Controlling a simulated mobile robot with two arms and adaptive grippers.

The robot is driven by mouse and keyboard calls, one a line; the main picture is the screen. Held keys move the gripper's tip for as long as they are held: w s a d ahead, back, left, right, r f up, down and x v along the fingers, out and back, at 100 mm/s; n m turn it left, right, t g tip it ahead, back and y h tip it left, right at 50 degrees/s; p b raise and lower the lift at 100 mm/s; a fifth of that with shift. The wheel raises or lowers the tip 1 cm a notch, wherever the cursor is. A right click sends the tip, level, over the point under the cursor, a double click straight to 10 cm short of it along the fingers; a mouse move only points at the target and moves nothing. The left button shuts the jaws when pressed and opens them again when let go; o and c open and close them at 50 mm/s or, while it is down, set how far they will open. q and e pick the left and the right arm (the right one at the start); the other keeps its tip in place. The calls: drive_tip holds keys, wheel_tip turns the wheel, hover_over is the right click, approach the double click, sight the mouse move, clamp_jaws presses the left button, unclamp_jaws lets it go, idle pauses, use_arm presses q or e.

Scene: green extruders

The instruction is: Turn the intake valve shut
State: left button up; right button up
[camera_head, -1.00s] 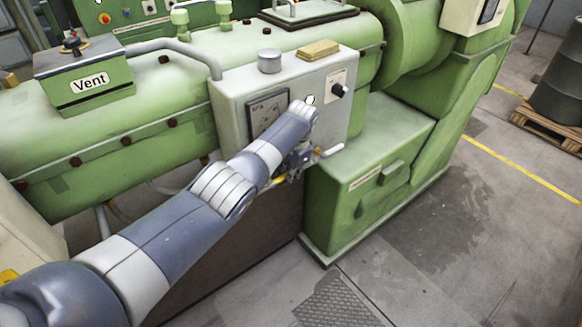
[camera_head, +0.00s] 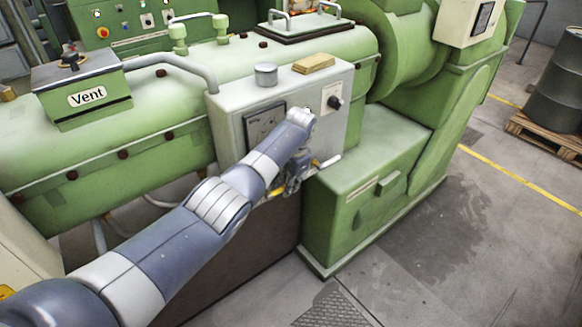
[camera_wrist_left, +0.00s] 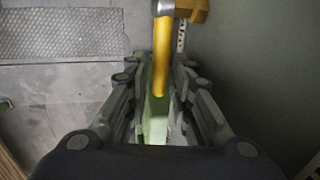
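The intake valve appears to be the pipe fitting under the grey box, with a yellow lever handle (camera_head: 277,192) and a pale pipe end (camera_head: 328,161) pointing right. My left gripper (camera_head: 287,184) is at this handle, below the box front, partly hidden behind my own wrist. In the left wrist view, the yellow handle (camera_wrist_left: 162,62) lies lengthwise between the two fingers, which are drawn in close on both its sides. My left gripper (camera_wrist_left: 162,78) looks shut on it. The valve body is mostly hidden. My right gripper is not in view.
The grey box (camera_head: 229,125) with a black knob (camera_head: 335,103) is close above my wrist. A green machine housing (camera_head: 345,215) stands to the right. A "Vent" box (camera_head: 87,97) sits on the green barrel at left. The floor (camera_head: 430,270) at lower right is clear.

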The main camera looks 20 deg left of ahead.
use_arm(q)
wheel_tip(320, 180, up, 10)
drive_tip(key=s+d, duration=0.1)
drive_tip(key=shift+d+r, duration=0.25)
drive_tip(key=shift+d, duration=0.15)
drive_tip(key=shift+s+f, duration=0.1)
